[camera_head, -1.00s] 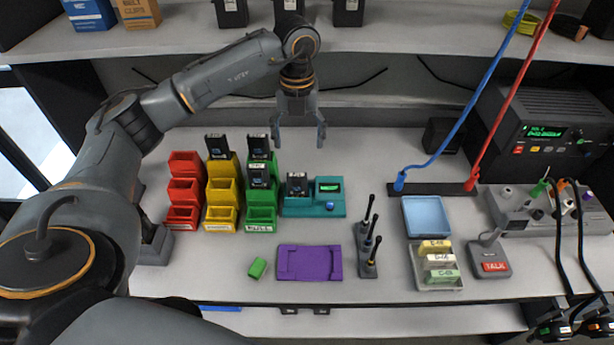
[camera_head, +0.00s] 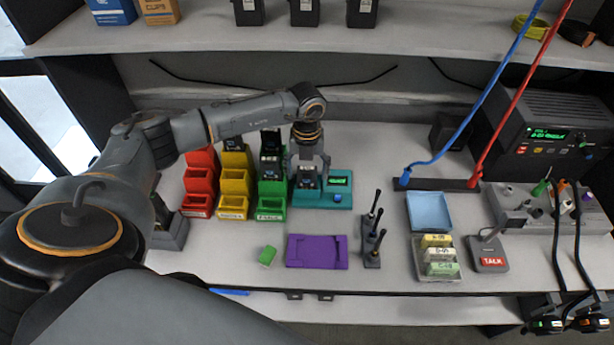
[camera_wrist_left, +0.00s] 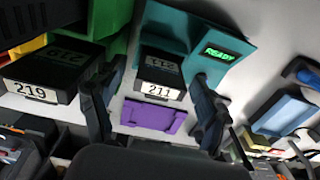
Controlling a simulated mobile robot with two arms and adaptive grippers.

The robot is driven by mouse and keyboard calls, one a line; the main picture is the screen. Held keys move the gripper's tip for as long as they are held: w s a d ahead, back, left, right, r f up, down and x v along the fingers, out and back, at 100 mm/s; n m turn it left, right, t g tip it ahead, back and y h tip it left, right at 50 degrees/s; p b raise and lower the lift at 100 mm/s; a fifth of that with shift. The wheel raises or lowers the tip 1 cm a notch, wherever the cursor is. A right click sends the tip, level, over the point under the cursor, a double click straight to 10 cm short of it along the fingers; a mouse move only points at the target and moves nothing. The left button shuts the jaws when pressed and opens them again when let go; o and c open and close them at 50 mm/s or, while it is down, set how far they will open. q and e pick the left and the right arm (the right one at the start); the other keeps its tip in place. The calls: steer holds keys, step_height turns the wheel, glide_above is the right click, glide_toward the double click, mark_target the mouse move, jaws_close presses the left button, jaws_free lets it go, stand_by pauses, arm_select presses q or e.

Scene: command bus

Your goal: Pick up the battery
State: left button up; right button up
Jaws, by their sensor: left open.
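A black battery (camera_head: 307,182) stands in the teal tester (camera_head: 338,201), whose green screen is lit. In the left wrist view the battery (camera_wrist_left: 160,75) carries the label 211, and the tester's screen (camera_wrist_left: 224,54) reads READY. My left gripper (camera_head: 308,171) is directly over this battery, pointing down. In the left wrist view my left gripper (camera_wrist_left: 153,105) is open, with one finger on each side of the battery and gaps showing. My right gripper is not in view.
Red (camera_head: 199,180), yellow (camera_head: 235,182) and green (camera_head: 271,190) bins stand left of the tester, with black batteries in the yellow and green ones. Battery 219 (camera_wrist_left: 40,88) is close beside my left finger. A purple tray (camera_head: 317,252) and small antennas (camera_head: 372,245) are in front.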

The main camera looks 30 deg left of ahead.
arm_select(q)
steer(key=shift+c, duration=1.2)
steer(key=c, duration=1.2)
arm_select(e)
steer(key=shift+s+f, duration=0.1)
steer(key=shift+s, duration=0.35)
arm_select(q)
steer(key=shift+r, duration=0.1)
steer(key=shift+r, duration=0.25)
step_height(320, 180, up, 2)
steer(key=shift+b, duration=0.4)
steer(key=s+d+r+b, duration=0.1)
steer(key=s+d+r, duration=0.1)
steer(key=d+r, duration=0.1)
steer(key=s+d+r+b, duration=0.2)
steer(key=d+r, duration=0.2)
steer(key=d, duration=0.1)
steer(key=s+d+r+b, duration=0.1)
steer(key=s+d+r, duration=0.2)
steer(key=d, duration=0.1)
steer(key=shift+s+d+r, duration=0.1)
steer(key=shift+r, duration=0.05)
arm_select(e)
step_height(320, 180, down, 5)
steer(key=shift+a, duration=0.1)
